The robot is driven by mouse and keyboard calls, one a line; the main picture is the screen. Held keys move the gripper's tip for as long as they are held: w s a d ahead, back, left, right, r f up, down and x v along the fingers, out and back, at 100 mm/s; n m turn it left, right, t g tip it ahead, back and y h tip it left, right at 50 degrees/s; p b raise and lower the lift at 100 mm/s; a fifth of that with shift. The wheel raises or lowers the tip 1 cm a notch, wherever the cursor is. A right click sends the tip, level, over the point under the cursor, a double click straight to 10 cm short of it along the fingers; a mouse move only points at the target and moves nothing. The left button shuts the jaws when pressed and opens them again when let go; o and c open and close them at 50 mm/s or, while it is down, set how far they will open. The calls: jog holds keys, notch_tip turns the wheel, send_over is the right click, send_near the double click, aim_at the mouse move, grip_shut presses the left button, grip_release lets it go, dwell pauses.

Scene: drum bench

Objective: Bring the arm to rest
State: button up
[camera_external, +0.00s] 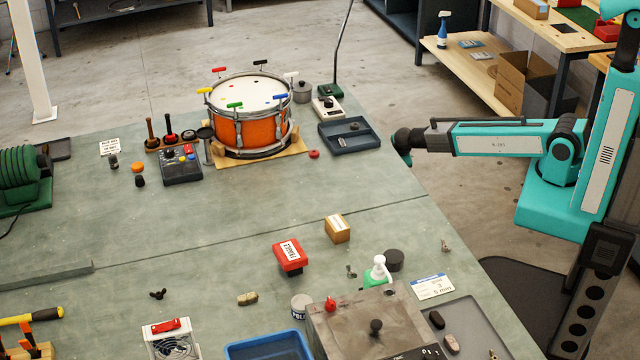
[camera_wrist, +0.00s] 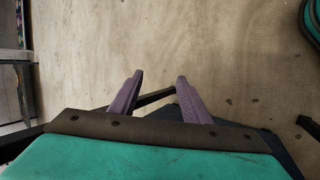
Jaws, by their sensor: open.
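My gripper (camera_wrist: 160,77) shows in the wrist view with its two purple fingers apart and nothing between them. Bare concrete floor lies beyond the fingertips. In the external view my arm reaches left from its column, with the forearm about level. Its dark wrist end is near the bench's right edge, to the right of the blue-grey tray (camera_external: 362,143). The fingers cannot be made out there. My gripper holds nothing.
The grey-green bench (camera_external: 220,225) carries an orange drum (camera_external: 249,130) at the back, a red box (camera_external: 288,256), a small cardboard box (camera_external: 337,229) and a metal case (camera_external: 345,325) at the front. A wooden shelf unit (camera_external: 465,62) stands behind my arm.

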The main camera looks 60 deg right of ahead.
jog(key=s+a+f+m+g+y+p, duration=0.1)
jog(key=s+a+f, duration=0.3)
jog(key=s, duration=0.8)
jog(key=s+a+f+m+g+y+p, duration=0.1)
jog(key=s+a+f+m+g+y, duration=0.2)
jog(key=s+a, duration=0.5)
jog(key=s+a+f+m+g+y+p, duration=0.2)
jog(key=s+a+f, duration=0.4)
jog(key=s, duration=0.9)
jog(key=shift+s+a+m+g, duration=0.35)
jog(key=shift+a+m+g, duration=0.2)
jog(key=shift+m+g, duration=0.4)
